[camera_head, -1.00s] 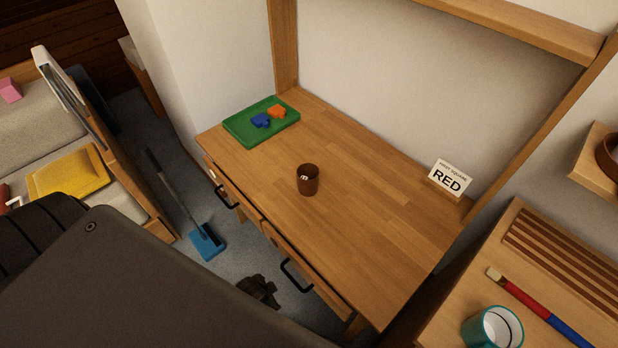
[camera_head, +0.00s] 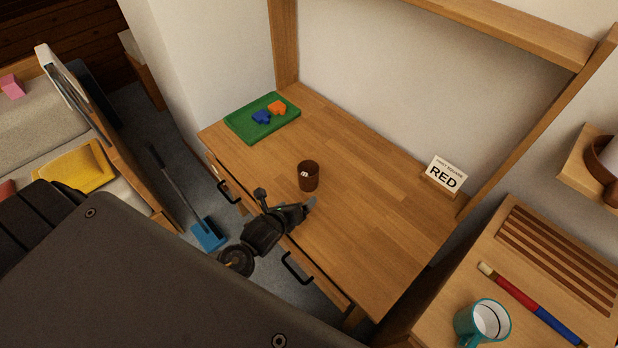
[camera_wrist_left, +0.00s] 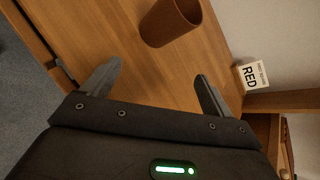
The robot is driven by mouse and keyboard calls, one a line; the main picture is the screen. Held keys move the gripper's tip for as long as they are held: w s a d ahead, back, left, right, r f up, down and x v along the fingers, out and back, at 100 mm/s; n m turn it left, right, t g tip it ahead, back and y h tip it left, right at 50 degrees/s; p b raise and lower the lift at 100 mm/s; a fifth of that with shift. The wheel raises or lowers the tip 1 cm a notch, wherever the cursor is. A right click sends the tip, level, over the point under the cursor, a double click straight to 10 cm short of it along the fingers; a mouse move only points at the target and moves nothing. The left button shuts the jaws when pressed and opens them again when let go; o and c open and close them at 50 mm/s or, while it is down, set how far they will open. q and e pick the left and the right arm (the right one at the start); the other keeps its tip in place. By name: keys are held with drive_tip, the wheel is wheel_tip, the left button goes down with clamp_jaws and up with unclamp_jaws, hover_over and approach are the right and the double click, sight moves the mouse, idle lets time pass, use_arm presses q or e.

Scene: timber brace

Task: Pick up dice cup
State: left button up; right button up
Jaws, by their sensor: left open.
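The dice cup (camera_head: 308,176) is a small brown cup with a white mark, standing upright on the wooden desk (camera_head: 370,230). My left gripper (camera_head: 289,199) is over the desk's front edge, just in front of the cup and apart from it. In the left wrist view, the cup (camera_wrist_left: 170,22) is at the top, beyond the fingertips. The left gripper (camera_wrist_left: 158,82) is open with nothing between its fingers. My right gripper is not in view.
A green tray (camera_head: 240,127) with blue and orange pieces lies at the desk's back left. A card reading RED (camera_head: 446,174) stands at the right. A side surface holds a teal mug (camera_head: 466,326). The desk around the cup is clear.

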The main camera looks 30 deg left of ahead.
sight(303, 180)
use_arm(q)
drive_tip(key=w+m, duration=0.1)
drive_tip(key=m, duration=0.1)
drive_tip(key=w+a+r+m+t, duration=0.1)
drive_tip(key=m, duration=0.1)
drive_tip(key=w+a+m+t, duration=0.1)
drive_tip(key=m, duration=0.1)
drive_tip(key=shift+a+r, duration=0.2)
drive_tip(key=shift+y, duration=0.3)
drive_tip(key=x, duration=0.5)
drive_tip(key=shift+w+f, duration=0.15)
drive_tip(key=shift+w, duration=0.15)
drive_tip(key=shift+d+x, duration=0.15)
drive_tip(key=shift+x, duration=1.15)
drive_tip(key=shift+d+x, duration=0.15)
drive_tip(key=shift+x, duration=1.1)
drive_tip(key=c, duration=1.1)
